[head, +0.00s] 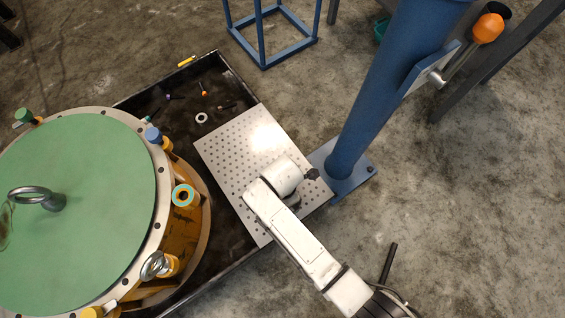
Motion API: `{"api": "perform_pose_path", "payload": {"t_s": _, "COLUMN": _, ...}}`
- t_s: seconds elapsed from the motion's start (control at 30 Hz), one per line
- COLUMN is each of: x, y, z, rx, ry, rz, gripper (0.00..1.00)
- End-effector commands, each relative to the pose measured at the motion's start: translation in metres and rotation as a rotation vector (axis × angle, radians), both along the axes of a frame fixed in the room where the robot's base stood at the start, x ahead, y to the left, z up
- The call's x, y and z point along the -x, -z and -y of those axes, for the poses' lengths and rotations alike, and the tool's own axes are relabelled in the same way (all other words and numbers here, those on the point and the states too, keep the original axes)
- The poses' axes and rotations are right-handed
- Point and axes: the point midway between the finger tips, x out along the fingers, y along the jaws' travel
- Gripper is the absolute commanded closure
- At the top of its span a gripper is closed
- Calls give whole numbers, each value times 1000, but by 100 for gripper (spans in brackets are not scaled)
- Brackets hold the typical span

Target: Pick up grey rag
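I cannot make out a clear grey rag in the head view. A small grey, rounded item (155,265) sits at the lower right rim of the big green-topped housing (85,200); I cannot tell whether it is cloth or metal. My white arm reaches up from the lower right, over the perforated plate. A small dark part at its far end, likely my gripper (312,174), is near the plate's right edge, well to the right of the grey item. Its fingers are too small to read, and anything under the arm is hidden.
The perforated metal plate (235,150) lies across the black tray (240,265). A white ring (201,118) and several small tools lie in the tray. A blue column (385,80) stands right of the plate. A blue frame (262,45) stands behind.

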Motion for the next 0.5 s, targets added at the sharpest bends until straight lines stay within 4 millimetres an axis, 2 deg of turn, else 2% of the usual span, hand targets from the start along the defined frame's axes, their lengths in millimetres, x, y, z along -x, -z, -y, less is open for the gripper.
{"api": "perform_pose_path", "payload": {"t_s": 0.03, "x": -1, "y": 6, "z": 0, "rx": -1, "ry": 0, "rz": 2, "gripper": 0}}
{"api": "perform_pose_path", "payload": {"t_s": 0.27, "x": 0, "y": 5, "z": 0, "rx": -1, "ry": 0, "rz": 2, "gripper": 0}}
{"api": "perform_pose_path", "payload": {"t_s": 0.5, "x": 0, "y": 5, "z": 0, "rx": -1, "ry": 0, "rz": 2, "gripper": 22}}
